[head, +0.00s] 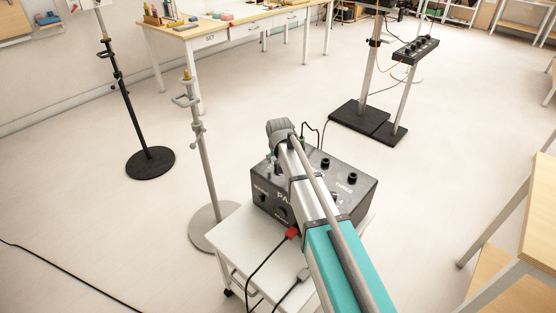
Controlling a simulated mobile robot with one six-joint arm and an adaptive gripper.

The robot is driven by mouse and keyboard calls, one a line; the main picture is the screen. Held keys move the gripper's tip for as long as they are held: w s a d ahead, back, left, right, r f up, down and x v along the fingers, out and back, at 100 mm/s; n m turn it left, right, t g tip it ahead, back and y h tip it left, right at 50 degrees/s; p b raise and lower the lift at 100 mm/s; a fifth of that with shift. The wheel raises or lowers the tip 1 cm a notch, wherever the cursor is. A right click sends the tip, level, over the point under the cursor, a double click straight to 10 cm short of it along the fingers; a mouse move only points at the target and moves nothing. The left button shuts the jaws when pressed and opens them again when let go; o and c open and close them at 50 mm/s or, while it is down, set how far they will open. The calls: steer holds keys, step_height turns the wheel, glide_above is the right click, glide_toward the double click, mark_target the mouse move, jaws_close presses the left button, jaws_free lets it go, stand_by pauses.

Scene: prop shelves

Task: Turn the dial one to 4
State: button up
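A dark grey control box (337,172) stands on a small white cart, in the middle of the head view. Black knobs stick up from it, among them a rear knob (325,163) and a right knob (352,178). White lettering on it includes "PA", "THREE" and a "4", partly covered by my arm. I cannot make out which knob is dial one or where any pointer stands. My arm reaches over the box from the lower right, its grey joint above the box's far side.
The white cart (236,240) carries the box, with a red plug (292,232) and cables at its front. A grey stand (203,150) is close on the left, a black stand (150,162) beyond. Another knob panel (416,50) stands at the back right. A wooden table edge is at right.

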step_height(320, 180, up, 12)
steer(key=n+g+p, duration=0.3)
steer(key=n+p, duration=0.2)
steer(key=p, duration=0.7)
steer(key=shift+n+g, duration=0.4)
steer(key=shift+f, duration=0.1)
step_height(320, 180, down, 14)
steer(key=b, duration=1.3)
steer(key=shift+b, duration=0.4)
steer(key=shift+r, duration=0.2)
jaws_close()
